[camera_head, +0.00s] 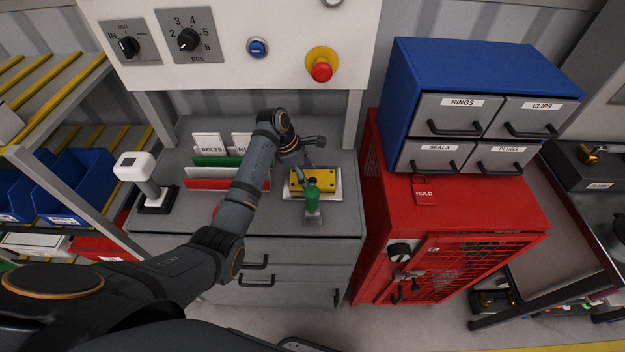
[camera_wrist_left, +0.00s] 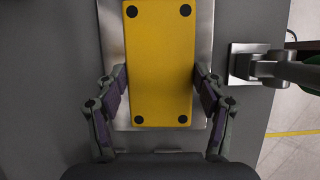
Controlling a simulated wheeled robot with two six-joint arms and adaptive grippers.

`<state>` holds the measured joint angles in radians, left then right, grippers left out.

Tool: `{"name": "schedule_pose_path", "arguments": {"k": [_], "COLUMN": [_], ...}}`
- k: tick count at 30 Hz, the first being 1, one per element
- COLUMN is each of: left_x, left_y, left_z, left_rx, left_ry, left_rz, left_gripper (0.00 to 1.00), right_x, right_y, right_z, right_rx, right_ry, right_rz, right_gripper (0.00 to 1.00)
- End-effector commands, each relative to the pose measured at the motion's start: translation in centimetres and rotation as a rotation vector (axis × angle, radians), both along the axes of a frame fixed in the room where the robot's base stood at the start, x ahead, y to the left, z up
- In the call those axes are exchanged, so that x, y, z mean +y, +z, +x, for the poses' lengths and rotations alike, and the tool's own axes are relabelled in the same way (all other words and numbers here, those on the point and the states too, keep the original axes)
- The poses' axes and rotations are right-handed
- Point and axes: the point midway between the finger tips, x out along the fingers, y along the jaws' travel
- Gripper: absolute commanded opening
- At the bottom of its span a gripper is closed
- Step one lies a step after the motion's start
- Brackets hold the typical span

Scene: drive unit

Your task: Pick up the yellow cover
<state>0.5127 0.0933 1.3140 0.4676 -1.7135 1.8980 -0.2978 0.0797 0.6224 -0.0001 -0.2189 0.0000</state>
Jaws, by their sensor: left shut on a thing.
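The yellow cover (camera_head: 325,181) is a flat rectangular plate with black dots at its corners. It is over a silver plate (camera_head: 334,194) on the grey workbench. In the left wrist view the cover (camera_wrist_left: 160,62) lies between the two fingers of my left gripper (camera_wrist_left: 160,95), which is shut on its long sides. In the head view my left gripper (camera_head: 300,168) reaches down from behind the cover and partly hides it. I cannot tell whether the cover is still touching the silver plate. My right gripper is not in view.
A green-handled tool (camera_head: 312,200) stands at the cover's front edge. The bench front (camera_head: 270,220) is fairly clear.

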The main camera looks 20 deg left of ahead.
Motion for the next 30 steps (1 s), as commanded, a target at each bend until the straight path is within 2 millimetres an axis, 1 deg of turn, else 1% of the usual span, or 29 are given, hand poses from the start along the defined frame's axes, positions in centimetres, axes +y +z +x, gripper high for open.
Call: {"name": "schedule_pose_path", "arguments": {"k": [2,7,10,13,18,21,25,30], "left_x": [0.0,0.0,0.0,0.0,0.0,0.0,0.0,0.0], "left_y": [0.0,0.0,0.6,2.4,6.5,8.3,9.7,10.1], "left_z": [0.0,0.0,0.0,0.1,0.2,0.1,0.1,0.0], "left_rx": [0.000,0.000,-0.001,-0.004,-0.006,-0.005,-0.002,0.001], "left_ry": [0.000,0.000,-0.001,0.000,-0.001,0.000,0.001,0.000], "left_rz": [0.000,0.000,0.000,0.001,0.000,0.000,0.000,0.000], "left_gripper": [0.31,0.31,0.31,0.31,0.31,0.31,0.31,0.31], "right_x": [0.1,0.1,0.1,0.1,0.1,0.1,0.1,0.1], "right_y": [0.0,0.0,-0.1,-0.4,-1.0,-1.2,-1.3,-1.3], "right_z": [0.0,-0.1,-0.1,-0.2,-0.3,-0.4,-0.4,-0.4], "right_rx": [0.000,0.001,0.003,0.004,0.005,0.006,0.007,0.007], "right_ry": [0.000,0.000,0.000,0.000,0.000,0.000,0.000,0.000], "right_rz": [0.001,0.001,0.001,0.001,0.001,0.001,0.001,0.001], "right_gripper": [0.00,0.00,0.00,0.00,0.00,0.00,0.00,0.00]}}
